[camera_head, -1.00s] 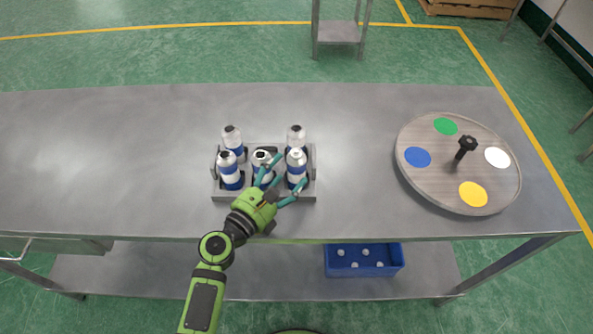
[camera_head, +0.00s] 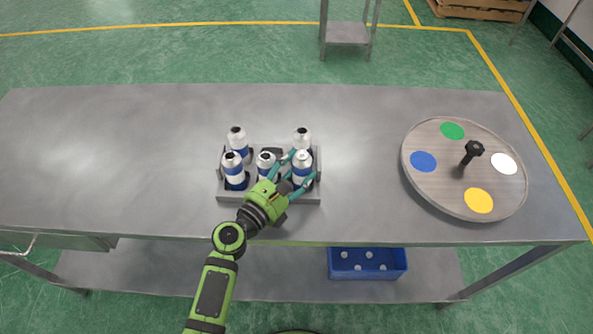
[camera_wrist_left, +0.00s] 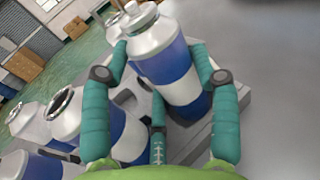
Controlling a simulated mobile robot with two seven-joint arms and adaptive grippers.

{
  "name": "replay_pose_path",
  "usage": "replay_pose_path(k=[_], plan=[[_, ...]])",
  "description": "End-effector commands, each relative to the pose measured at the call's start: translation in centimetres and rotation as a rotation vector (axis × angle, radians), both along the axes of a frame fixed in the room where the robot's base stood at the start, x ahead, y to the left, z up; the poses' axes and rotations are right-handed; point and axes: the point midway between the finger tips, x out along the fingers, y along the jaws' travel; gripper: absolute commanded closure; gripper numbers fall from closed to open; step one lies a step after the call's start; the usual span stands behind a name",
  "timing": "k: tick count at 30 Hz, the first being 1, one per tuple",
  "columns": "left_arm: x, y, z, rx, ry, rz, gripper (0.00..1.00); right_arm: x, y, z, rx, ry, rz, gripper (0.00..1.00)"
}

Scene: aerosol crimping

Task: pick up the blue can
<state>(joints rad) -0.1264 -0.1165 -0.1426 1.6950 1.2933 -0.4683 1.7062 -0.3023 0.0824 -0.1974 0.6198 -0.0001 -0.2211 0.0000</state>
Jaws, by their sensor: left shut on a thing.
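A blue-and-white can (camera_head: 302,168) with a silver top and a white valve stands at the front right of the grey tray (camera_head: 230,197). It also shows in the left wrist view (camera_wrist_left: 170,70), between my fingers. My left gripper (camera_head: 304,173) is shut on this can, with its teal fingers around the sides. The can looks upright; its lower part is hidden in the tray, so I cannot tell whether it is lifted. My right gripper is in neither view.
Several similar cans with dark open tops stand in the tray, including one front middle (camera_head: 266,167) and one front left (camera_head: 234,172). A round turntable (camera_head: 440,185) with coloured spots stands right. A blue bin (camera_head: 367,271) sits on the lower shelf. The table's left side is clear.

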Motion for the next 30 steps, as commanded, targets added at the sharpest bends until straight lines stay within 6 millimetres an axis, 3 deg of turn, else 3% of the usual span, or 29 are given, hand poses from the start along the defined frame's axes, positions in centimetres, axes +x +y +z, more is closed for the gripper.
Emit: replay_pose_path(k=[12,23,30], plan=[[0.0,0.0,3.8,-0.003,-0.003,0.002,0.78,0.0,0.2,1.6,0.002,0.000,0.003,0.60],[-4.0,2.7,3.1,-0.001,-0.001,0.001,0.78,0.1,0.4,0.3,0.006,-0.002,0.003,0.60],[-8.6,5.7,2.9,0.001,-0.001,0.000,0.78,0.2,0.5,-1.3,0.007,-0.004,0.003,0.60]])
